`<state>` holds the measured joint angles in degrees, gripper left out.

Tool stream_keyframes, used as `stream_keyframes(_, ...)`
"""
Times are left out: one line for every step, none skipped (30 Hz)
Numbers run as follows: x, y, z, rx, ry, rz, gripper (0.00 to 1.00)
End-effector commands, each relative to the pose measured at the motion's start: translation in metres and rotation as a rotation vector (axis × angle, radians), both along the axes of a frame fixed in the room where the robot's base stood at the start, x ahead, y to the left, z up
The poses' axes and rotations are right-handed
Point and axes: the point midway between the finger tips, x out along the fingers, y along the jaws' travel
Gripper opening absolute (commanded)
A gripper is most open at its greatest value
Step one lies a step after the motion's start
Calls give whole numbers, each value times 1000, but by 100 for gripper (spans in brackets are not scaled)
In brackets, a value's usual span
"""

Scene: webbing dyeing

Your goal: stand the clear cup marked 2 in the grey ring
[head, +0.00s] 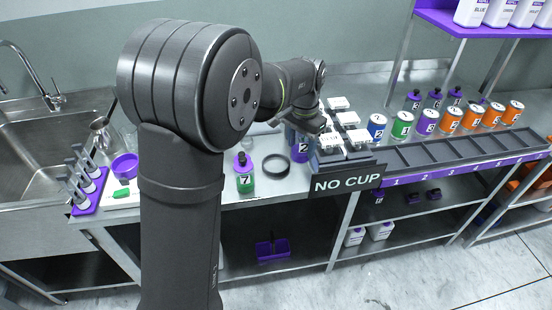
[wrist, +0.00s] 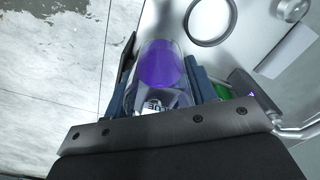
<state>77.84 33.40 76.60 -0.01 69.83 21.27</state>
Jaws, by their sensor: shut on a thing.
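The clear cup marked 2 (head: 301,153) has purple in it and is right of the grey ring in the head view. My gripper (head: 303,128) is shut on it from above; the wrist view shows the cup (wrist: 161,68) between the two fingers. The grey ring (head: 276,166) lies empty on the steel bench, and it also shows at the top of the wrist view (wrist: 210,22). The cup is apart from the ring. I cannot tell how high the cup's base is above the bench.
A green bottle marked 7 (head: 245,178) stands just left of the ring. The NO CUP sign (head: 347,181) and a rack with white blocks (head: 343,140) are right of the cup. Several numbered cups (head: 427,122) stand behind an empty slotted tray (head: 440,150).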

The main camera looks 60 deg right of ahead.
Motion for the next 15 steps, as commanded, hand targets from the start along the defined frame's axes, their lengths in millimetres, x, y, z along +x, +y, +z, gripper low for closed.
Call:
stream_keyframes(14, -2, -8, 3, 1, 5, 23)
stream_keyframes(21, -3, -12, 3, 1, 6, 23)
stream_keyframes(30, -4, -18, 2, 1, 5, 23)
stream_keyframes(37, -5, -22, 2, 1, 6, 23)
stream_keyframes(44, -6, -26, 2, 1, 6, 23)
stream_keyframes(53, -7, -32, 2, 1, 5, 23)
stream_keyframes(59, -9, -36, 2, 1, 6, 23)
stream_keyframes(65, -10, -39, 1, 1, 5, 23)
stream_keyframes(72, -10, -43, 2, 1, 4, 23)
stream_keyframes(77, -11, -46, 2, 1, 4, 23)
stream_keyframes(81, -12, -48, 1, 0, 4, 23)
stream_keyframes(85, -13, -51, 0, 0, 3, 23)
stream_keyframes(88, -14, -52, 0, 0, 2, 23)
stream_keyframes(90, -14, -54, 0, 0, 2, 23)
stream_keyframes(92, -14, -55, -1, 0, 2, 23)
